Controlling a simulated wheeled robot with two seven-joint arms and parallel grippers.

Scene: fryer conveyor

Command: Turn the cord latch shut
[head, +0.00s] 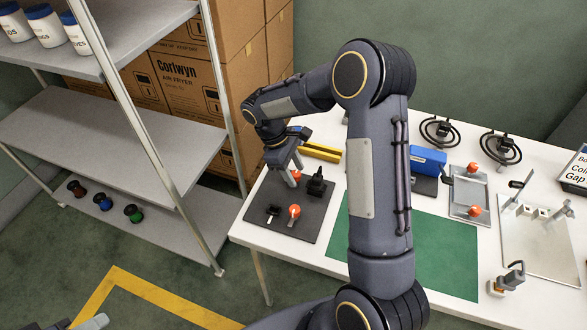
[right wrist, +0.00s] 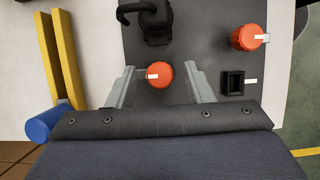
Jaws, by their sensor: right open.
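A dark board (head: 303,228) lies at the left end of the white table. It carries two orange knobs with white pointers, and neither is labelled as the cord latch. The far knob (head: 296,176) is near a black plug (head: 317,183); the near knob (head: 294,211) is beside a small black socket (head: 272,210). My right gripper (right wrist: 162,80) is open, with its fingers on either side of the far knob (right wrist: 163,74) in the right wrist view. Gaps show on both sides. The pointer of that knob points left there. The near knob (right wrist: 247,38) is apart at the upper right.
Yellow bars (head: 321,152) lie just behind the board. A green mat (head: 450,249), a blue block (head: 428,160) and a grey tray (head: 457,197) are further right. A metal shelf (head: 130,125) stands left of the table.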

